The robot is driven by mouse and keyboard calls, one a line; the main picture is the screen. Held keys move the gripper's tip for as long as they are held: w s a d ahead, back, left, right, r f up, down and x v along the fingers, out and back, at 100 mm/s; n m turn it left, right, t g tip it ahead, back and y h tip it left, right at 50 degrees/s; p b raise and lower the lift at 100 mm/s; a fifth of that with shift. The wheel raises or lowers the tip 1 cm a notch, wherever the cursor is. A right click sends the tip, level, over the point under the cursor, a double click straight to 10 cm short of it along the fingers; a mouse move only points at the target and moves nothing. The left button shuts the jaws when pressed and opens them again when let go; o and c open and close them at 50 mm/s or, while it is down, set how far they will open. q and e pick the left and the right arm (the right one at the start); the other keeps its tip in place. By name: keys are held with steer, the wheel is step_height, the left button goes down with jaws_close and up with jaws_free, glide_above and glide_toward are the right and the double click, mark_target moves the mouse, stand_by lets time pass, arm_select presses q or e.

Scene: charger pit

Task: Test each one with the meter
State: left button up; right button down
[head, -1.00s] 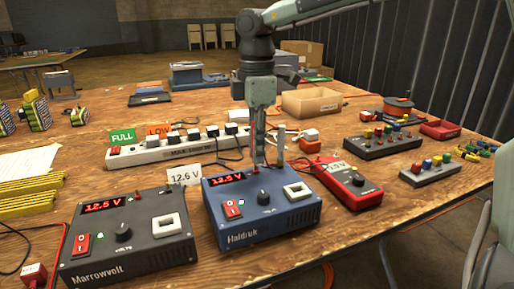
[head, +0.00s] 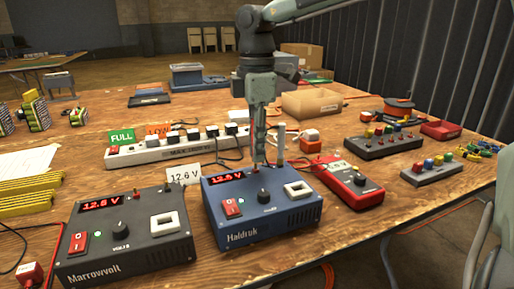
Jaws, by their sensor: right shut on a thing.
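The blue Haldruk unit (head: 262,222) stands at the front centre, with a lit red display, a red switch and a dial. The dark Marrowvolt unit (head: 126,245) is left of it; its display appears to read 12.6 V. The red meter (head: 352,184) lies to the right; its reading is too blurred to read. My right gripper (head: 258,160) points down at the back top edge of the Haldruk unit, beside a red terminal. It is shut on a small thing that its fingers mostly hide. A pale upright post (head: 281,141) stands just right of it. My left gripper is out of view.
A white power strip (head: 180,147) lies behind the units, with FULL (head: 122,137) and LOW (head: 159,130) signs. A card (head: 183,172) reads 12.6 V. A cardboard tray (head: 312,102) and terminal blocks (head: 384,142) are farther back and right. Yellow strips (head: 25,192) lie left.

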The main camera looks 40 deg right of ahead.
steer(key=shift+f+b, duration=0.65)
steer(key=shift+b, duration=0.1)
stand_by(0.7)
steer(key=shift+b, duration=0.3)
stand_by(0.6)
steer(key=shift+f+b, duration=0.3)
steer(key=shift+b, duration=0.1)
stand_by(0.5)
steer(key=c, duration=1.1)
jaws_free()
steer(key=shift+c, duration=0.2)
steer(key=shift+r, duration=0.15)
steer(key=shift+r+p, duration=2.05)
steer(key=shift+r, duration=1.6)
